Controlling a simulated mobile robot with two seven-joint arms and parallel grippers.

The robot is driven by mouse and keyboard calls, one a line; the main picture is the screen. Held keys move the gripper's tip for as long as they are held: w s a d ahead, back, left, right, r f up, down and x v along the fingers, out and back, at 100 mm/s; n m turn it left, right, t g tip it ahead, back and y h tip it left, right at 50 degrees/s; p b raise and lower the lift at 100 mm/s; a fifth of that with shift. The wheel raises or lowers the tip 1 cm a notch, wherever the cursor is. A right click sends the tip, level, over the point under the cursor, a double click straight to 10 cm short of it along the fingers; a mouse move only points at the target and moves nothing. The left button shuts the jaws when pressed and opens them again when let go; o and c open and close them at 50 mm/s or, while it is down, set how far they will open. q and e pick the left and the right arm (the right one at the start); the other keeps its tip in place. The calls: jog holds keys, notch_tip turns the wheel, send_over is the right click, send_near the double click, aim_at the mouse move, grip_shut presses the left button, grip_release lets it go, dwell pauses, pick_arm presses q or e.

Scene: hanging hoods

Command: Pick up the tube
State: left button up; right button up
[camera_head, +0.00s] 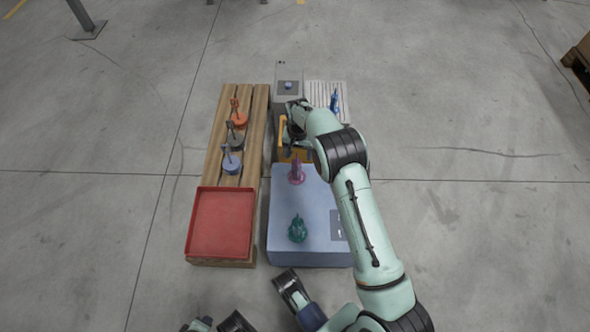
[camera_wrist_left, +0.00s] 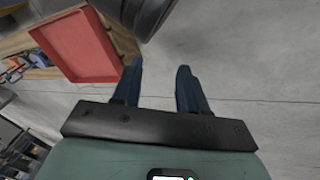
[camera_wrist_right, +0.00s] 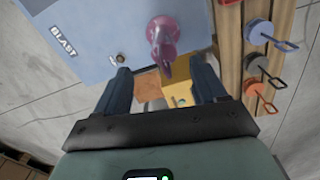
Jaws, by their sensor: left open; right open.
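I cannot tell for sure which thing is the tube. A purple upright piece on a round foot (camera_head: 297,172) stands at the far end of the blue-grey block. It also shows in the right wrist view (camera_wrist_right: 163,38). A dark green piece (camera_head: 298,229) stands nearer on that block. A yellow open-topped box (camera_head: 283,130) sits just beyond the block, partly hidden by my right arm. My left gripper (camera_wrist_left: 159,66) is open and empty over bare floor, near the red tray.
The blue-grey block (camera_head: 318,215) has a red tray (camera_head: 221,222) to its left. Wooden boards (camera_head: 216,140) hold orange, grey and blue discs with hooks. Behind stand a grey box (camera_head: 289,70) and a blue bottle-like piece (camera_head: 334,100) on a striped sheet.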

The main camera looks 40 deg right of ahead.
aim_at(296, 163)
jog(key=f, duration=0.2)
jog(key=f+b, duration=0.1)
jog(key=f, duration=0.2)
jog(key=f+b, duration=0.1)
jog(key=f, duration=0.2)
jog(key=shift+w, duration=0.3)
pick_arm(q)
jog(key=s+f+g, duration=0.1)
jog(key=s+f, duration=0.3)
jog(key=shift+s+a+g, duration=0.2)
jog(key=shift+a+g, duration=0.1)
jog(key=shift+a, duration=0.05)
pick_arm(e)
jog(key=shift+r, duration=0.1)
grip_shut()
